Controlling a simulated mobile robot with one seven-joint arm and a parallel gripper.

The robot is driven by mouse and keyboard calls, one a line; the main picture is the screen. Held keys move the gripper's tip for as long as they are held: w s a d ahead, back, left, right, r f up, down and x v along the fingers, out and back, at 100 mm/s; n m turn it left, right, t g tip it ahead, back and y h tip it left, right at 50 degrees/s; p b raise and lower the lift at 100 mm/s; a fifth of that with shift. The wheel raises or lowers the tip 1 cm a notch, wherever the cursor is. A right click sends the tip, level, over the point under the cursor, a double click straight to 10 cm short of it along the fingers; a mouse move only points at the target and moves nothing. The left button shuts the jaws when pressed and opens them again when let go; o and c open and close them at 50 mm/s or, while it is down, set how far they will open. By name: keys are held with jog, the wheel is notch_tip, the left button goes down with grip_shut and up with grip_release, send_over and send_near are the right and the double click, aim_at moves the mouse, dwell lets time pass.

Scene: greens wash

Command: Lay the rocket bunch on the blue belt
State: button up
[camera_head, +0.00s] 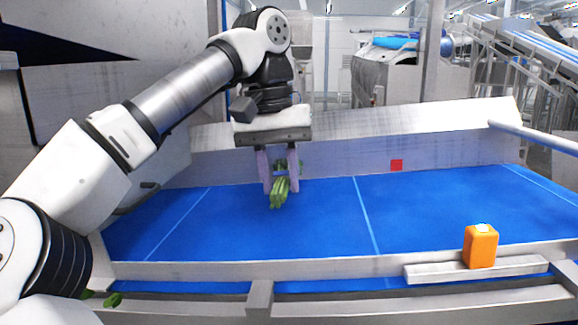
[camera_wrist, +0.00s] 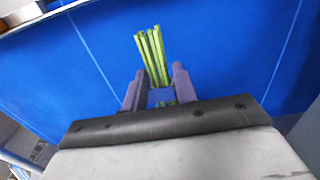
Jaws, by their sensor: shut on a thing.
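The rocket bunch (camera_head: 279,192) is green, with its stems pointing down toward the front. My gripper (camera_head: 279,178) is shut on it, with a purple-grey finger on each side. The wrist view shows the stems (camera_wrist: 152,55) sticking out beyond my fingers (camera_wrist: 156,88); the leaves are mostly hidden by the gripper. The blue belt (camera_head: 320,215) lies behind and below the bunch and fills most of the wrist view (camera_wrist: 225,50). I cannot tell whether the bunch touches the belt.
An orange block-like container (camera_head: 481,247) stands on a metal ledge (camera_head: 430,272) at the front right. Green leaves (camera_head: 112,299) lie at the lower left. The belt's right half is clear.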

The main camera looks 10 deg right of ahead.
jog(key=shift+s+r, duration=0.1)
jog(key=shift+s, duration=0.1)
dwell(0.3)
jog(key=shift+d+f+b, duration=0.2)
jog(key=shift+f+b, duration=0.35)
jog(key=shift+f, duration=1)
jog(key=shift+d+f+b, duration=0.15)
jog(key=shift+f+b, duration=0.35)
jog(key=shift+f, duration=1.05)
jog(key=o, duration=1.2)
jog(key=shift+c, duration=0.2)
